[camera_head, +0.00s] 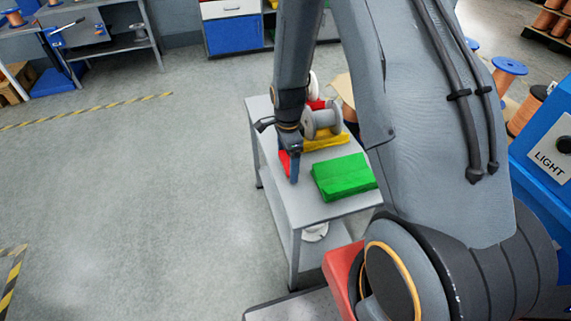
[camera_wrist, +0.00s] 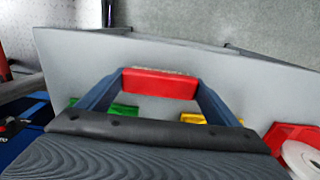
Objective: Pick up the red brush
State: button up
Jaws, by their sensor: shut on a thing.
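The red brush (camera_wrist: 160,84) is a small red block with a pale strip along its far edge. In the wrist view it sits between the two blue fingers of my gripper (camera_wrist: 158,88), which are shut on its ends. In the head view only a bit of the brush (camera_head: 284,162) shows beside my gripper (camera_head: 294,172), at the left edge of the grey table top (camera_head: 308,208). I cannot tell whether the brush touches the table or is just above it.
A green block (camera_head: 344,177) lies to the right of my gripper on the table. A yellow item (camera_head: 326,141) and a grey spool (camera_head: 322,120) are behind it. A white spool and another red item (camera_wrist: 284,135) show at the wrist view's right. Open floor (camera_head: 150,200) lies left.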

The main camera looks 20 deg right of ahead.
aim_at(288, 161)
notch_tip(288, 161, up, 10)
jog(key=shift+r+b, duration=0.1)
jog(key=shift+b, duration=0.25)
dwell(0.4)
